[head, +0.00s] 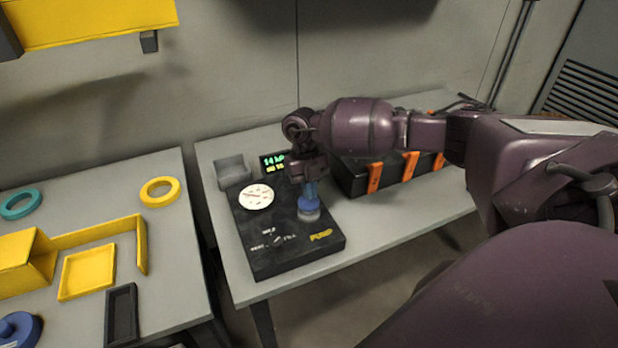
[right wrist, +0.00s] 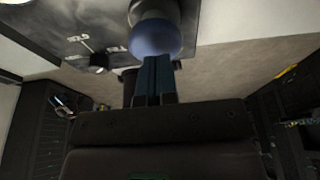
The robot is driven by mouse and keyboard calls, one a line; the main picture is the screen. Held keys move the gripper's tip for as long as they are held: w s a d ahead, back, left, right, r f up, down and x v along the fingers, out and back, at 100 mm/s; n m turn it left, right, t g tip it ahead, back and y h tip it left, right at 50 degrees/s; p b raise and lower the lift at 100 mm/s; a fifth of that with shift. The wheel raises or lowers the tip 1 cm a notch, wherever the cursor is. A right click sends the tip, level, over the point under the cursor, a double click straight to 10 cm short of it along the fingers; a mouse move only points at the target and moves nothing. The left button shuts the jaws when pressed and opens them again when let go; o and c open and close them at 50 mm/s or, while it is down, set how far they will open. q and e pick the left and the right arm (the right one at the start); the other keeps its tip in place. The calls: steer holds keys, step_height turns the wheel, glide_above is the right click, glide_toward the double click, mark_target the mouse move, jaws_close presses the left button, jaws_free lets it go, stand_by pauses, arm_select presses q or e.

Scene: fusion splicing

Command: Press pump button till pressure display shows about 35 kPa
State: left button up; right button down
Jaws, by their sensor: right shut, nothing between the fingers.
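The black pump panel (head: 275,250) lies on the right table. It carries a white round gauge (head: 257,196), a toggle with labels and a yellow PUMP label. The blue pump button (head: 309,206) stands on a pale base at its right side. The pressure display (head: 273,162) at the panel's back shows green digits that look like 14, partly blocked by my arm. My right gripper (head: 311,188) is shut and empty, pointing down with its tips at the button's top. In the right wrist view, the shut blue fingers (right wrist: 154,75) meet the rounded blue button (right wrist: 155,38). My left gripper is not in view.
A grey open box (head: 233,172) stands left of the display. A black case with orange latches (head: 410,164) lies behind my right arm. The left table holds yellow trays (head: 88,271), a yellow ring (head: 160,191) and a teal ring (head: 20,203). A gap separates the tables.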

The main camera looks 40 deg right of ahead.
steer(key=shift+f, duration=0.25)
steer(key=shift+f+b, duration=0.65)
steer(key=shift+f, duration=0.9)
steer(key=shift+s+r, duration=0.1)
